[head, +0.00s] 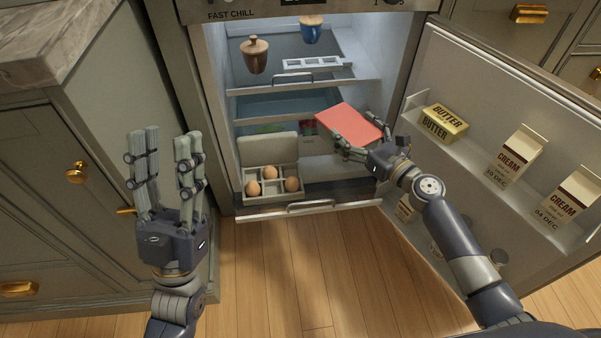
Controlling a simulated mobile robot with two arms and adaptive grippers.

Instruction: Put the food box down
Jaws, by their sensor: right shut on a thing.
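The food box (349,119) is a flat, coral-red box inside the open fridge, on the right side of the lower part. My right gripper (362,138) is shut on its near right side and holds it slightly tilted. The gripper's fingers cover part of the box's near edge. I cannot tell whether the box touches a shelf. My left gripper (166,160) is open and empty, fingers pointing up, in front of the cabinet left of the fridge.
An open egg carton (270,199) with several eggs sits on the fridge's low shelf, left of the box. The open fridge door (480,150), holding butter and cream cartons, is on the right.

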